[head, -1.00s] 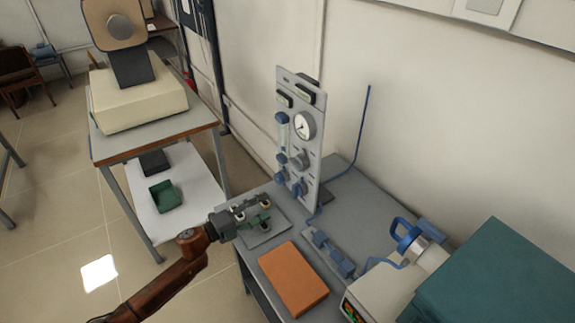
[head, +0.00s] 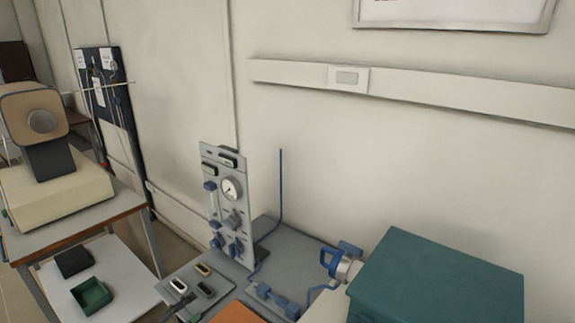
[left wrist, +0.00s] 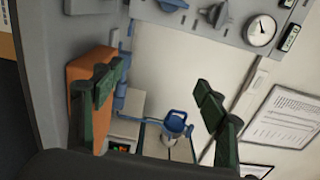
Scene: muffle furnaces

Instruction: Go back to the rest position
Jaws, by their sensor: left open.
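My left gripper (head: 183,308) shows only in part at the bottom edge of the head view, by the front of the grey bench. In the left wrist view its green fingers (left wrist: 160,95) are wide apart with nothing between them. My right gripper is in neither view.
The grey panel with a gauge (head: 222,205) stands upright on the bench. An orange block (head: 237,313) lies at the front. A teal box (head: 437,278) fills the right. At the left, a furnace (head: 52,185) stands on a table above a shelf with a green tray (head: 92,297).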

